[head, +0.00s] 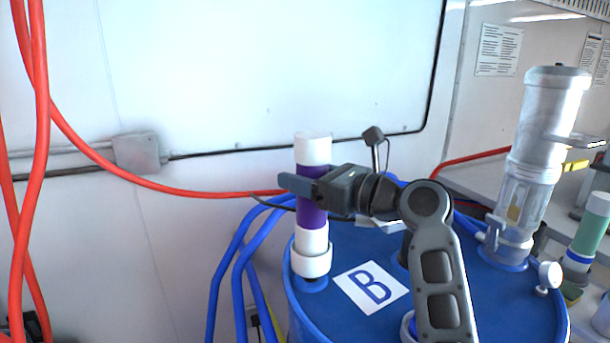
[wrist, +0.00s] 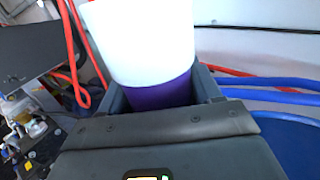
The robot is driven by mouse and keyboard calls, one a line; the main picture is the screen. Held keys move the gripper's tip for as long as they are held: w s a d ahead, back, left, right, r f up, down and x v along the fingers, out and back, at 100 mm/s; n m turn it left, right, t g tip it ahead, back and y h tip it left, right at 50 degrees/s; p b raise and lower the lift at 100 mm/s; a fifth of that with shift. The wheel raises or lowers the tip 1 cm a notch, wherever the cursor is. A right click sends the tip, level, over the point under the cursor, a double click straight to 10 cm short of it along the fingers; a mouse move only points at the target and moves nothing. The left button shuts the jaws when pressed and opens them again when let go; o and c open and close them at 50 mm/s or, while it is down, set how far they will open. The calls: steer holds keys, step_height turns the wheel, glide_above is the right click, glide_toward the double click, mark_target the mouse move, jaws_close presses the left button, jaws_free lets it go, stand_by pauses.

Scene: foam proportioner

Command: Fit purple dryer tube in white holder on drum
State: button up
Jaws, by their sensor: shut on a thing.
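The purple dryer tube (head: 312,214) has white ends and stands about upright above the left side of the blue drum (head: 345,240). My gripper (head: 305,188) is shut around its purple middle, coming from the right. The tube's lower white end meets the white holder (head: 311,262) on the drum top; I cannot tell how deep it sits inside. In the wrist view, the tube's white top (wrist: 140,40) and a purple band (wrist: 160,94) show between my fingers. The holder is hidden there.
A label with a B (head: 371,287) lies on the drum top. A clear cylinder unit (head: 535,165) stands at the drum's right. Blue hoses (head: 243,260) run down the drum's left side, and red hoses (head: 40,150) hang at the far left. A white wall is close behind.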

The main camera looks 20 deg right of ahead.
steer(key=shift+f, duration=0.35)
steer(key=o, duration=1.1)
steer(key=shift+f, duration=0.1)
steer(key=p+v, duration=0.5)
steer(key=v, duration=0.6)
stand_by(0.4)
